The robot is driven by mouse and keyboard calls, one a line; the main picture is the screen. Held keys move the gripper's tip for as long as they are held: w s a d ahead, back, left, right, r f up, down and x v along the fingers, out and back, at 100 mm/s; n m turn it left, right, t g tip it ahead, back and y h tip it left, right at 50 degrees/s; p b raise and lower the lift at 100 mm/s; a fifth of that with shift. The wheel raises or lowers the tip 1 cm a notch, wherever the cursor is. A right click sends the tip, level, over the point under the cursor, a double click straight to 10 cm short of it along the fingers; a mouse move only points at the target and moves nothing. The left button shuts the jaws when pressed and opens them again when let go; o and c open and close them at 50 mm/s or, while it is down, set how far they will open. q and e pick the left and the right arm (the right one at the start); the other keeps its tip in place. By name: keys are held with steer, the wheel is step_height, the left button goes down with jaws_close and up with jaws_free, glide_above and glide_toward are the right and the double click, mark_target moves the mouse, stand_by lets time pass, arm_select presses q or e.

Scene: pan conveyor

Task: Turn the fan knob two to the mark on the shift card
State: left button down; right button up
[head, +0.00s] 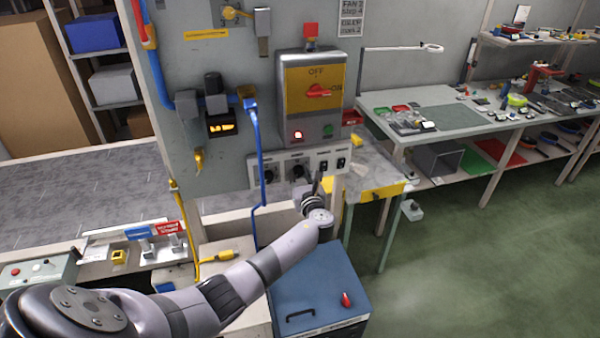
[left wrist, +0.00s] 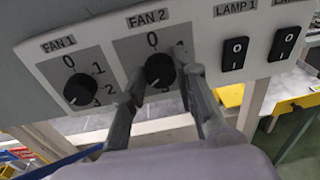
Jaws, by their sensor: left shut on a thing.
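The fan knob two (left wrist: 159,70) is a round black knob under the FAN 2 label, with a 0 above it; it also shows in the head view (head: 297,172). My left gripper (left wrist: 166,73) has one finger on each side of this knob and is shut on it. In the head view my left gripper (head: 320,186) is in front of the switch panel. The fingers hide most of the numbers around the knob. The shift card (head: 351,18) hangs at the top of the wall; it names FAN 2 in small print. My right gripper is not in view.
The fan one knob (left wrist: 80,87) is left of the held knob. Two black lamp switches (left wrist: 235,54) are to its right. A grey and yellow box with a red OFF/ON handle (head: 318,91) is above the panel. A blue cabinet (head: 320,285) stands below my arm.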

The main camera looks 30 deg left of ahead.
arm_select(q)
steer(key=shift+f+m, duration=0.2)
steer(key=shift+m, duration=0.3)
steer(key=c, duration=1.3)
jaws_free()
steer(key=shift+r, duration=0.1)
steer(key=shift+d, duration=0.1)
steer(key=v, duration=1.2)
